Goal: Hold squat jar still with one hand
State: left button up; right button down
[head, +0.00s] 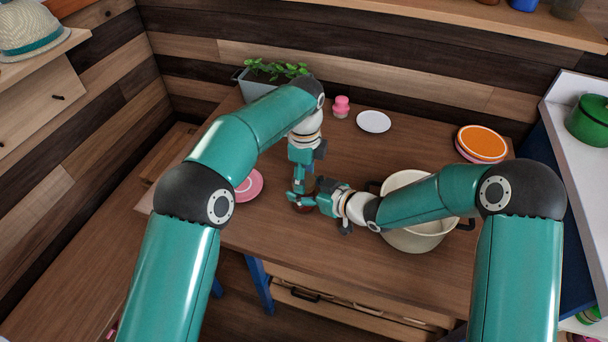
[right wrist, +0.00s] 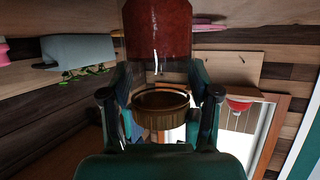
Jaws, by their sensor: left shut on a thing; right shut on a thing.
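The squat jar (right wrist: 158,28), with dark red contents, stands upright on the wooden table (head: 290,240). In the head view only a dark red bit of the jar (head: 303,208) shows below my grippers. My right gripper (head: 303,198) comes in from the side and is shut on the jar's upper part. My left gripper (head: 303,184) reaches down from above and is shut on the jar's brownish lid (right wrist: 160,115). The two grippers are very close together and hide most of the jar. Whether the lid is seated or loose I cannot tell.
A cream pot (head: 415,240) with dark handles stands close right, under my right forearm. A pink plate (head: 250,187) lies left. Behind are a planter (head: 253,88), a pink small container (head: 341,107), a white plate (head: 373,121) and an orange plate (head: 483,142). The front middle table is clear.

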pick_arm(q)
jog(key=n, duration=1.1)
jog(key=shift+w, duration=0.1)
jog(key=n, duration=0.4)
jog(key=shift+n, duration=0.3)
jog(key=n, duration=0.4)
jog(key=shift+r+n, duration=0.1)
jog(key=shift+n, duration=0.2)
jog(key=n, duration=1)
jog(key=shift+w+a+n, duration=0.1)
jog(key=shift+n, duration=0.2)
pick_arm(e)
jog(key=shift+s, duration=0.1)
pick_arm(q)
jog(key=n, duration=1)
jog(key=shift+a, duration=0.1)
